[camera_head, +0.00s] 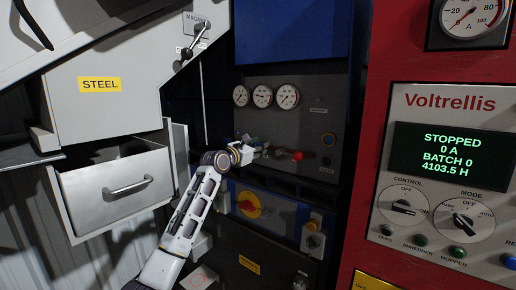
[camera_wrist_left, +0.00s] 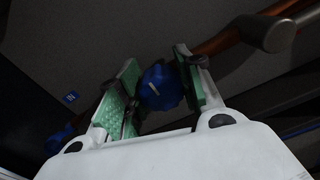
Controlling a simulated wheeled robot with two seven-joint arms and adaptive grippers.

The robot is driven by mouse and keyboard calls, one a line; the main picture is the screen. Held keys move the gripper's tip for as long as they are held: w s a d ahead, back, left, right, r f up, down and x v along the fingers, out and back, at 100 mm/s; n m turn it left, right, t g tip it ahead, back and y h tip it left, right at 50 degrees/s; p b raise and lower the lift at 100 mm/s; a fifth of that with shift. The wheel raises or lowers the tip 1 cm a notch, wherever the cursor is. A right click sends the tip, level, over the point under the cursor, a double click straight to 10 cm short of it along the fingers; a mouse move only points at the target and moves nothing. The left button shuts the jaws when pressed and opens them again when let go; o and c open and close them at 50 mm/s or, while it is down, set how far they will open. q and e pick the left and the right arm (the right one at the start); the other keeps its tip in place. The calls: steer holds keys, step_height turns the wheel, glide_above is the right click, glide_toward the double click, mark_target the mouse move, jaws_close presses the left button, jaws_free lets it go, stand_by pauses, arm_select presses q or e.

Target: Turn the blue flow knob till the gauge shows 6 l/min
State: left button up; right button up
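The blue flow knob (camera_wrist_left: 160,87), with a pale mark on its face, sits between the green-padded fingertips of my left gripper (camera_wrist_left: 158,82) in the left wrist view. Both pads appear to press against its sides. In the head view my left gripper (camera_head: 250,150) reaches the dark panel below the gauges, and the knob is hard to make out there. Three round white gauges sit in a row on this panel: left (camera_head: 241,96), middle (camera_head: 262,96) and right (camera_head: 287,96). Their scales and needles are too small to read. My right gripper is not in view.
Red-ended lever (camera_head: 297,156) is right of my gripper. Brown pipework (camera_wrist_left: 225,38) passes close to the fingers. A yellow panel with a red rotary switch (camera_head: 249,205) sits below. An open steel drawer (camera_head: 120,187) stands left; the red Voltrellis cabinet (camera_head: 371,150) stands right.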

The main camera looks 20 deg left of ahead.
arm_select(q)
steer(key=shift+c, duration=1.4)
